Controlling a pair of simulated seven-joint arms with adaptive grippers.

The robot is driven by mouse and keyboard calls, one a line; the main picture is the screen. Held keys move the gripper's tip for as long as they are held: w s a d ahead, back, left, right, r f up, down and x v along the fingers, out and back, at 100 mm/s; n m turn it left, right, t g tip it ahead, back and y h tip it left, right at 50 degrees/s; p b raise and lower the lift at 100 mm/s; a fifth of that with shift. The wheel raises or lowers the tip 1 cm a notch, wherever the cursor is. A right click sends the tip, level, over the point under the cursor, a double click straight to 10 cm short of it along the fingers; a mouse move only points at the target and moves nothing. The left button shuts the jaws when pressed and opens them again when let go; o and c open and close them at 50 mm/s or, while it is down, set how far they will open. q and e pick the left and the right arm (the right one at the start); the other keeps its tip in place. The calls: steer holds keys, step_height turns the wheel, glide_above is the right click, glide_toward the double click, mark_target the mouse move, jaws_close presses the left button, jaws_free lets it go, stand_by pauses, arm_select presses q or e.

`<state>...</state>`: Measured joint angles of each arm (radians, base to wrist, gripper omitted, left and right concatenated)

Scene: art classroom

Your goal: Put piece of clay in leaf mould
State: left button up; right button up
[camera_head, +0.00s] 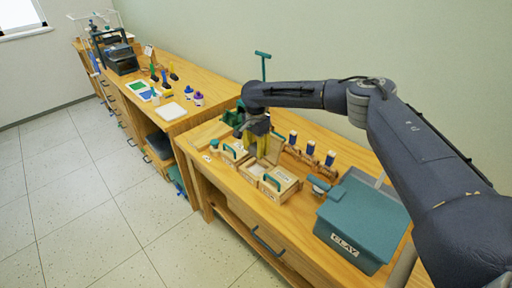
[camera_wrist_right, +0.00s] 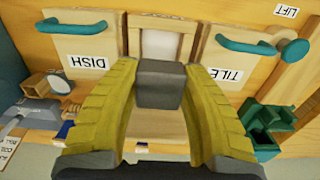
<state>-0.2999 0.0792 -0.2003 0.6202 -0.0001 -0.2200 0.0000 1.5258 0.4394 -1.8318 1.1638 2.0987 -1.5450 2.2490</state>
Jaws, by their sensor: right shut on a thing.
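My right gripper (camera_head: 258,150) is above the row of wooden moulds. In the right wrist view its yellow fingers (camera_wrist_right: 160,95) are shut on a dark grey block, the piece of clay (camera_wrist_right: 162,84). The clay hangs over the middle mould, which is open with a pale inside (camera_wrist_right: 163,45); I cannot see a leaf label. This open mould (camera_head: 258,169) sits between two closed ones in the head view, its lid raised behind it. The gap between clay and mould is hard to judge. My left gripper is out of view.
Closed moulds marked DISH (camera_wrist_right: 75,55) and TILE (camera_wrist_right: 225,55), with teal handles, flank the open one. A teal CLAY bin (camera_head: 362,220) stands right on the table. Another bench with tools (camera_head: 150,85) is at the left.

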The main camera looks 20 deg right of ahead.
mark_target(256, 171)
steer(key=shift+f, duration=4.25)
steer(key=o, duration=1.3)
steer(key=shift+r, duration=3.95)
